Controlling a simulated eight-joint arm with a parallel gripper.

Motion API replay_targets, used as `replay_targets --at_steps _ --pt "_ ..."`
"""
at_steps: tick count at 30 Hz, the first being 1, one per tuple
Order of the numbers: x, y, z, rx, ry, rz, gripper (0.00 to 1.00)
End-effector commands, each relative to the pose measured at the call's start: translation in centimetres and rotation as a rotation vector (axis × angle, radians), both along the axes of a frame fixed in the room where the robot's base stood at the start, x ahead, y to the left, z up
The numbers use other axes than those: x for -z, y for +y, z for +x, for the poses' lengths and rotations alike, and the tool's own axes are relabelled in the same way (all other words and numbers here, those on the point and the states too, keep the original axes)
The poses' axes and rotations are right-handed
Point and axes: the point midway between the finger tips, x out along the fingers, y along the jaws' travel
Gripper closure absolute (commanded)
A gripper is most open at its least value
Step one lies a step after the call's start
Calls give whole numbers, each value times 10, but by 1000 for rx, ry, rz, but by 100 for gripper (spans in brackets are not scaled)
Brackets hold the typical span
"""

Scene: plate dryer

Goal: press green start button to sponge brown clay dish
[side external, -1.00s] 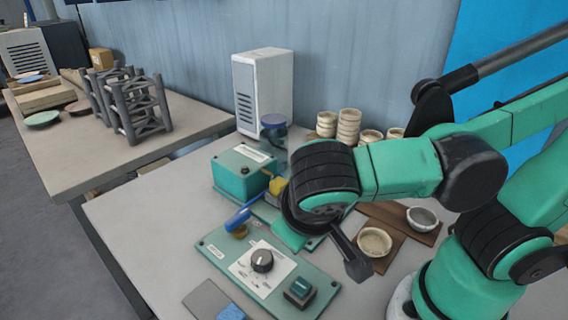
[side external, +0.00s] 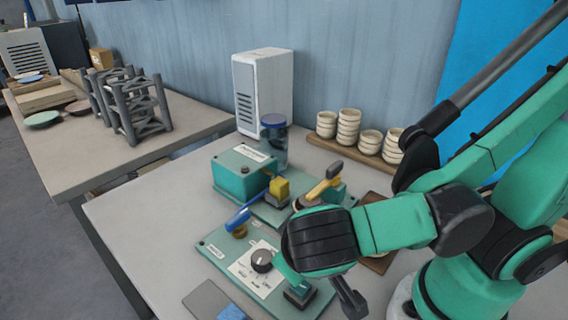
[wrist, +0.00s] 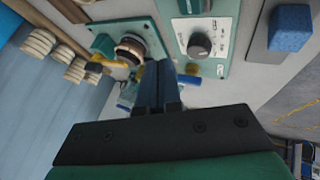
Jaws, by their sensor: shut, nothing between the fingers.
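The green start button (side external: 301,288) sits in a black housing on the green control panel, right of a black dial (side external: 262,261). It is partly cut off at the top of the wrist view (wrist: 190,6). A brown round piece, perhaps the clay dish (wrist: 130,48), sits on the green machine under a yellow arm; its top is partly covered. My gripper (wrist: 157,68) is shut and empty, its dark fingers together. In the side view its green body is beside the button, above the panel; the fingertips are hidden there.
A blue-handled lever (side external: 238,219) and a yellow block (side external: 279,187) stand near the dial. Stacked pale bowls (side external: 348,127) stand on a board behind. A blue block (side external: 231,313) lies on a grey pad at the front. The table's left part (side external: 150,215) is clear.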

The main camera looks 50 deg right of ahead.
Motion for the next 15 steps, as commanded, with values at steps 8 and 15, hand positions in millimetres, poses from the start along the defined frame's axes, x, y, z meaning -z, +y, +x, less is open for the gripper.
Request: replay_targets --at_steps 8,15 --pt "31 0 0 0 0 0 100" --pt "48 1 0 0 0 0 100"
